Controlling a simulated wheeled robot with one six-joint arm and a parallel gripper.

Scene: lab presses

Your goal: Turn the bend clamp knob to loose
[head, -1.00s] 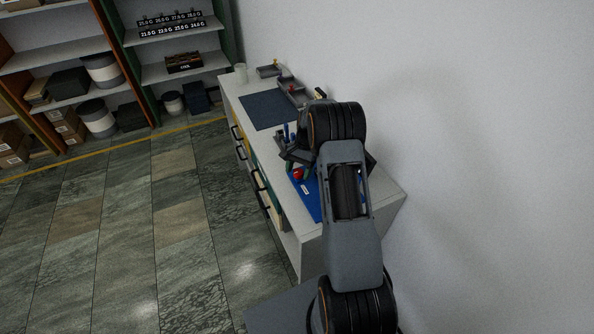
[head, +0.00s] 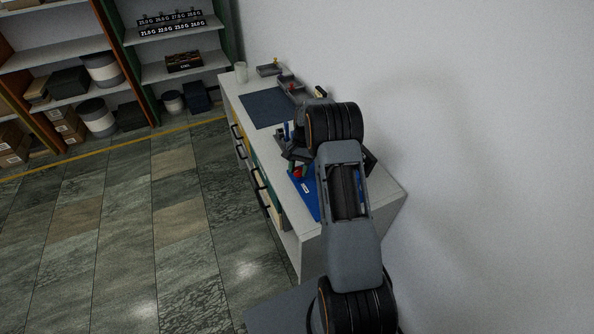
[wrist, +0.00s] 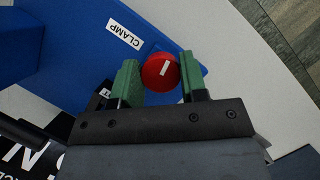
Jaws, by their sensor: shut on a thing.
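The bend clamp knob is a round red knob (wrist: 160,71) with a short white line on its top, on a blue base (wrist: 65,50) with a white CLAMP label (wrist: 123,33). In the wrist view my gripper (wrist: 160,78) has its two green fingers on either side of the knob, shut on it. In the head view a little of the red knob (head: 298,173) shows beside my gripper (head: 301,166), and my arm hides part of the blue base (head: 308,198).
The base stands on a light worktop (head: 388,198) against the wall. A dark mat (head: 267,109) and small trays (head: 288,84) lie farther back. A white cup (head: 240,72) stands at the far end. Drawer handles stick out along the left side.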

